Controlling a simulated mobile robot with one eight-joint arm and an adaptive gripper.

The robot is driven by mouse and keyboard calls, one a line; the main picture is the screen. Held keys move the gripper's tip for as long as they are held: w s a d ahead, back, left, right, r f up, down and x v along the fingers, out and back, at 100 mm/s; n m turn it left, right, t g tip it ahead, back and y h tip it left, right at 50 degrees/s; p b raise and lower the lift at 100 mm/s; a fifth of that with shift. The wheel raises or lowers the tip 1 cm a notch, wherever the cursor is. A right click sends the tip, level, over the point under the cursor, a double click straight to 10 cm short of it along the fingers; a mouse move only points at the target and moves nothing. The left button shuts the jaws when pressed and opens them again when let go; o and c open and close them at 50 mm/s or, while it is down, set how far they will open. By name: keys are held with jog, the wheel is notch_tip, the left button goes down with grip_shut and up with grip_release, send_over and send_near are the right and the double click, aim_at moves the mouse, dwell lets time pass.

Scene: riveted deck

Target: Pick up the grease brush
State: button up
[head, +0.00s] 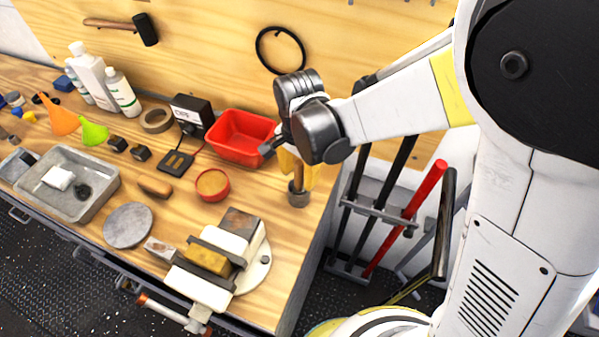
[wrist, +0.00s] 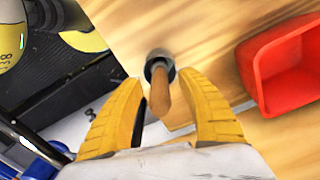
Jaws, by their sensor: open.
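The grease brush shows as a wooden handle (wrist: 160,95) standing up out of a small dark grey cup (wrist: 159,61); its bristles are hidden. In the head view the handle (head: 298,172) and the grey cup (head: 298,197) are near the bench's right edge. My gripper (wrist: 161,84) is open, pointing down, with its yellow fingers on either side of the handle. Gaps show between the handle and both fingers in the wrist view. In the head view my gripper (head: 297,168) is partly covered by my wrist.
A red bin (head: 240,137) stands close to the left of my gripper in the head view. A round red tin (head: 213,184) and a vise (head: 215,265) are nearer the front. Past the bench's right edge is a rack with a red-handled tool (head: 405,215).

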aim_at(299, 163)
notch_tip(299, 163, down, 3)
jog(key=shift+r+b, duration=0.15)
jog(key=shift+b, duration=0.15)
grip_shut()
jog(key=shift+r, duration=0.1)
notch_tip(299, 163, up, 10)
jog(key=p, duration=0.3)
jog(key=shift+p, duration=0.35)
